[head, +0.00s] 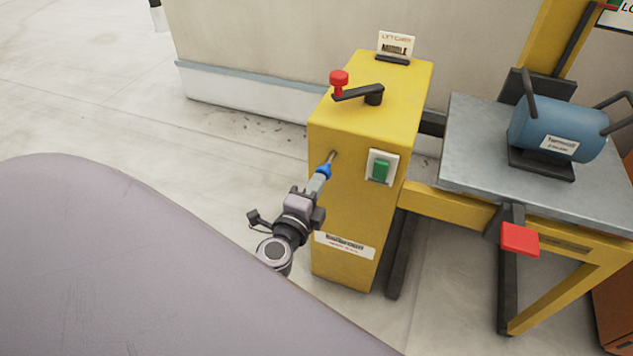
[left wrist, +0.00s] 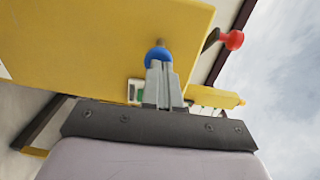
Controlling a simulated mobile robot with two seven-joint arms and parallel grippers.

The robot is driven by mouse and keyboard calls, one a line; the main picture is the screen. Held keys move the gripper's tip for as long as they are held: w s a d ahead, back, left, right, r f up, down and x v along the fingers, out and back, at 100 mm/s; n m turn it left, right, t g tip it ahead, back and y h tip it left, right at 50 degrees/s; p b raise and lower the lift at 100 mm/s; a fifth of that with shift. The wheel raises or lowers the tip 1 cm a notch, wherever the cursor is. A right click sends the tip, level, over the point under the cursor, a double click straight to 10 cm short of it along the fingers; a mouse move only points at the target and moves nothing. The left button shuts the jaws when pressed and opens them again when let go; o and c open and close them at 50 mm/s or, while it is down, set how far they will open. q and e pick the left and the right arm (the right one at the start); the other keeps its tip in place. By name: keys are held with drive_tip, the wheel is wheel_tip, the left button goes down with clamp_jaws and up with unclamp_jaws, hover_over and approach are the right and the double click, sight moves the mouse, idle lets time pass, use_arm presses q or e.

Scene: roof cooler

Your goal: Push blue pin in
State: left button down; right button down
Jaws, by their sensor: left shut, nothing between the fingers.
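The blue pin (head: 325,169) is on the front face of the yellow box (head: 343,215), left of the green switch (head: 380,168). A thin metal shaft shows between its round blue head and the box face. My left gripper (head: 318,182) is shut, with its fingertips right at the blue head. In the left wrist view the blue head (left wrist: 157,56) shows just beyond the closed fingertips (left wrist: 160,68), which hide its lower part. I cannot tell for sure whether they touch. My right gripper is not in view.
A black crank with a red knob (head: 339,78) and a small sign (head: 396,45) are on top of the box. A grey platform (head: 477,135) at right carries a blue cylinder (head: 560,128). A red pedal (head: 519,239) sits below it. Left floor is clear.

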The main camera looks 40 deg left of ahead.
sight(321, 172)
use_arm(q)
drive_tip(key=shift+w+a, duration=0.1)
drive_tip(key=shift+w, duration=0.15)
drive_tip(key=b+x, duration=0.1)
drive_tip(key=x, duration=0.2)
drive_tip(key=shift+w, duration=0.25)
drive_tip(key=shift+w+a, duration=0.1)
drive_tip(key=shift+w, duration=0.15)
drive_tip(key=shift+a+r, duration=0.1)
drive_tip(key=shift+r, duration=0.15)
drive_tip(key=shift+w, duration=0.1)
